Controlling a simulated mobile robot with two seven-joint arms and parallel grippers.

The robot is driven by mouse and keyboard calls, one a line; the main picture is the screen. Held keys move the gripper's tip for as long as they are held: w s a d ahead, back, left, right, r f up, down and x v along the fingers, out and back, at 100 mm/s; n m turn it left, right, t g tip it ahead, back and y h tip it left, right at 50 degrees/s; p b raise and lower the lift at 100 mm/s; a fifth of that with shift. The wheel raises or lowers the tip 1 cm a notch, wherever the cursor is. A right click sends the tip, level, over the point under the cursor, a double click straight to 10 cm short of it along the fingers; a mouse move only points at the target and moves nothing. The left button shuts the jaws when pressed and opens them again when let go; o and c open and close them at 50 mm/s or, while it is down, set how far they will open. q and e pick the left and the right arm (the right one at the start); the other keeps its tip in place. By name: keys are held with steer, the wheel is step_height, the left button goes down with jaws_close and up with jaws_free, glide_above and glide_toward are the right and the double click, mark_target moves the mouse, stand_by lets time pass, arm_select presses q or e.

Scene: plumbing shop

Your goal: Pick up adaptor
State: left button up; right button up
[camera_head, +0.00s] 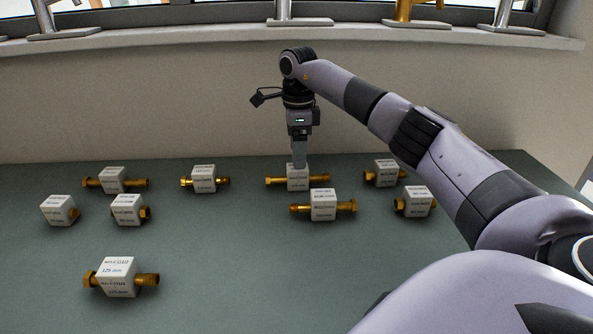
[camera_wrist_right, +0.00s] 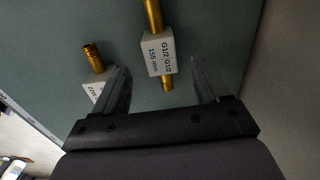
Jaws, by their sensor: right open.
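Several adaptors, brass fittings with white labelled blocks, lie on the green table. One adaptor (camera_head: 298,183) is directly below my right gripper (camera_head: 299,163) in the head view. In the right wrist view this adaptor (camera_wrist_right: 157,57) shows between the two spread fingers of the gripper (camera_wrist_right: 161,66), its label reading G1/2 and 155 mm. The fingers are open, with gaps on both sides of the block; whether they are level with it I cannot tell. My left gripper is not in view.
Another adaptor (camera_head: 324,206) lies close in front of it. More lie at left (camera_head: 116,180), centre-left (camera_head: 204,180), right (camera_head: 413,203) and front left (camera_head: 117,278). The table (camera_head: 240,260) is clear at the front middle. A wall and ledge (camera_head: 190,44) stand behind.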

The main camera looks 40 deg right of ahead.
mark_target(297, 173)
steer(key=shift+f, duration=3.55)
steer(key=c, duration=1.2)
